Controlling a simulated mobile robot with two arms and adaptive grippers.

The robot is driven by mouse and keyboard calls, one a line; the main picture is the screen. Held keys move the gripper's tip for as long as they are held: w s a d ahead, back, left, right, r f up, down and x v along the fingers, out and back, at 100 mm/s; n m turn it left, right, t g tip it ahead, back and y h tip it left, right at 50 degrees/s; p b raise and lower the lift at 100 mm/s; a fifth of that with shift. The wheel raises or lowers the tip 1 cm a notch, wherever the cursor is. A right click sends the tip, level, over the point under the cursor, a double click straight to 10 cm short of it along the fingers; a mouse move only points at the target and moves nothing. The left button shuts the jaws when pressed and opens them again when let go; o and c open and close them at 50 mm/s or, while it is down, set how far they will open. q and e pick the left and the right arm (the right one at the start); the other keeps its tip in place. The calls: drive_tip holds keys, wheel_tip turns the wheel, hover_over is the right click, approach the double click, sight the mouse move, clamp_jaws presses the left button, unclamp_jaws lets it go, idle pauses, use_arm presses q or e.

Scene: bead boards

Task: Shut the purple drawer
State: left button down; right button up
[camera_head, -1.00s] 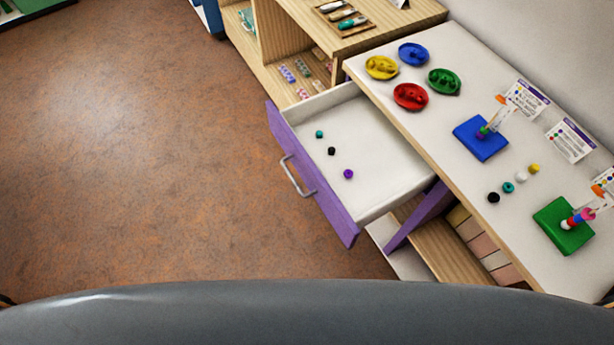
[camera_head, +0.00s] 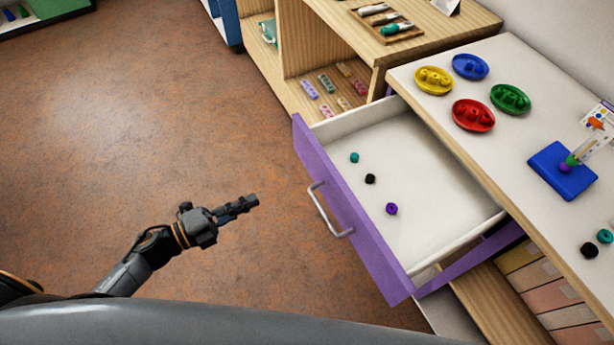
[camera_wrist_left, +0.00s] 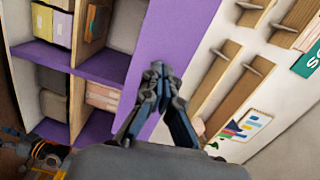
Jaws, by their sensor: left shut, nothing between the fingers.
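The purple drawer (camera_head: 350,215) stands pulled out from under the white table top, with its metal handle (camera_head: 328,212) on the front. Inside lie a teal bead (camera_head: 354,158), a black bead (camera_head: 370,179) and a purple bead (camera_head: 391,209). My left gripper (camera_head: 254,200) is shut and empty, in front of the drawer and left of the handle, apart from it. In the left wrist view the shut fingers (camera_wrist_left: 157,68) appear against a purple panel; I cannot tell which part it is.
On the table top (camera_head: 420,85) are yellow, blue, green and red dishes, and a blue bead board (camera_head: 563,171). A wooden shelf unit (camera_head: 320,50) stands behind the drawer. The brown floor (camera_head: 130,110) at left is clear.

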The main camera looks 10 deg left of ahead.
use_arm(q)
drive_tip(key=d+r+m+g+h, duration=0.1)
drive_tip(key=m, duration=0.1)
drive_tip(key=p, duration=0.2)
approach(319, 175)
drive_tip(key=x, duration=0.6)
drive_tip(key=shift+w, duration=0.2)
drive_tip(key=shift+w+d, duration=0.2)
drive_tip(key=shift+d, duration=0.15)
use_arm(e)
drive_tip(key=shift+s+d+r, duration=0.2)
drive_tip(key=shift+s+r, duration=0.2)
drive_tip(key=shift+r, duration=0.4)
drive_tip(key=shift+a, duration=0.2)
